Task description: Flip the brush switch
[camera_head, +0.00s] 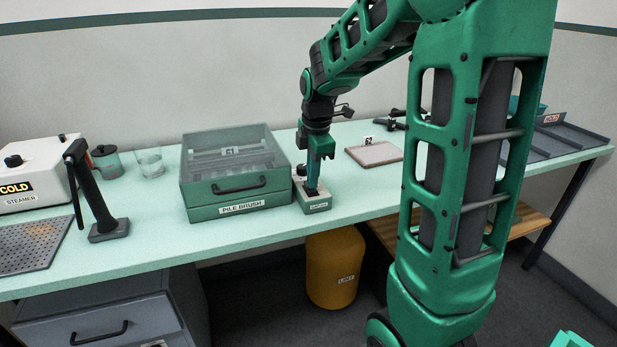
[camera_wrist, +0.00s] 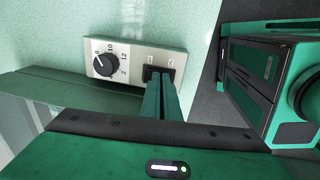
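The pile brush unit (camera_head: 240,205), a green case with a clear top and a black handle, stands on the bench. A small control box (camera_head: 317,207) with a pale top and green front sits at its right. In the wrist view the box's top (camera_wrist: 135,54) carries a black numbered dial (camera_wrist: 104,66) and a black switch (camera_wrist: 149,71) with small markings above it. My gripper (camera_head: 311,190) points down over this box. In the wrist view its fingers (camera_wrist: 160,78) are together, with tips at the switch and partly hiding it. Contact and the switch's position are unclear.
A white steamer (camera_head: 35,165), a black-handled tool (camera_head: 100,205), a jar (camera_head: 107,162) and a glass (camera_head: 149,161) stand to the left. A pale pad (camera_head: 374,154) lies at the right. A yellow cylinder (camera_head: 335,265) is under the bench.

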